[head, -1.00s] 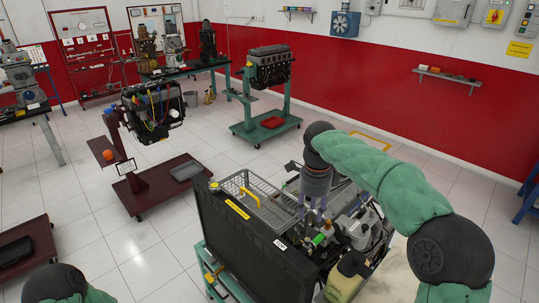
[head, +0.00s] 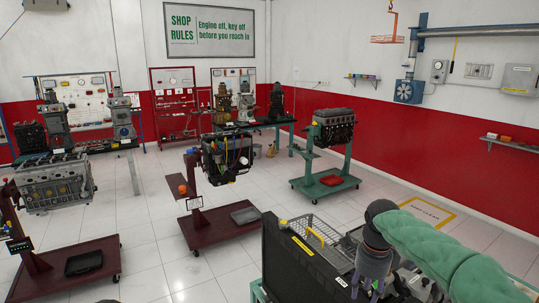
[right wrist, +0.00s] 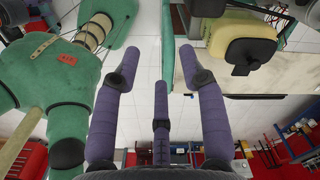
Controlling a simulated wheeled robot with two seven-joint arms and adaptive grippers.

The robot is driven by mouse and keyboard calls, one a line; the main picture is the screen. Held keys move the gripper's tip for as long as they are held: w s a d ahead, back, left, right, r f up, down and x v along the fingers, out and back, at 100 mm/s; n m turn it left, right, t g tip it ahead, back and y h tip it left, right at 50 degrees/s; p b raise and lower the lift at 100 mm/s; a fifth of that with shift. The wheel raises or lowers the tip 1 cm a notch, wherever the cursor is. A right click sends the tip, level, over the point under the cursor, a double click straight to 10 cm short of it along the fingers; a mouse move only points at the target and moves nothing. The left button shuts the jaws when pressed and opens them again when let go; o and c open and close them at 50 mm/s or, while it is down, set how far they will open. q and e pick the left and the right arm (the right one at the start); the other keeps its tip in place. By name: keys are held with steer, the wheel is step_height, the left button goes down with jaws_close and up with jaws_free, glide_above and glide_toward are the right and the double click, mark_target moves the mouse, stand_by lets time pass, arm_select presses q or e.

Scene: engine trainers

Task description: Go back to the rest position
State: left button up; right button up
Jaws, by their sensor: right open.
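My right arm, in a green sleeve, comes in from the lower right in the head view. My right gripper (head: 366,289) hangs fingers-down over the near engine trainer, to the right of its wire basket (head: 322,242). In the right wrist view the purple fingers of the right gripper (right wrist: 160,70) are spread apart with nothing between them. Whether it touches the trainer cannot be told from the head view. My left gripper shows in neither view.
The near trainer's black radiator panel (head: 297,270) stands in front at the bottom. An engine on a green stand (head: 333,127) and one on a dark red stand (head: 227,155) are farther back. A grey engine (head: 55,184) stands at left.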

steer(key=s+a+f+n+y+b, duration=0.1)
steer(key=a+f+n+b, duration=0.15)
steer(key=f, duration=0.85)
steer(key=s+a+f+n+y+b, duration=0.1)
steer(key=a+f+n, duration=0.25)
steer(key=f, duration=0.75)
steer(key=a+f+n+y+b, duration=0.1)
steer(key=a+f+n+b, duration=0.2)
steer(key=f, duration=0.8)
arm_select(q)
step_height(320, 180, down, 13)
steer(key=b, duration=0.5)
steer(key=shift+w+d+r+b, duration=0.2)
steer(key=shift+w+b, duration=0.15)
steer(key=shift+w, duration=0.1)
arm_select(e)
steer(key=s+a+f+n, duration=0.2)
steer(key=s+f+n, duration=0.4)
steer(key=s+f, duration=0.5)
steer(key=s+a+f+n, duration=0.3)
steer(key=s+f+n, duration=0.3)
steer(key=s+f, duration=0.4)
step_height(320, 180, down, 2)
steer(key=shift+s+a+y, duration=0.3)
steer(key=shift+s+y, duration=0.05)
steer(key=shift+y, duration=0.05)
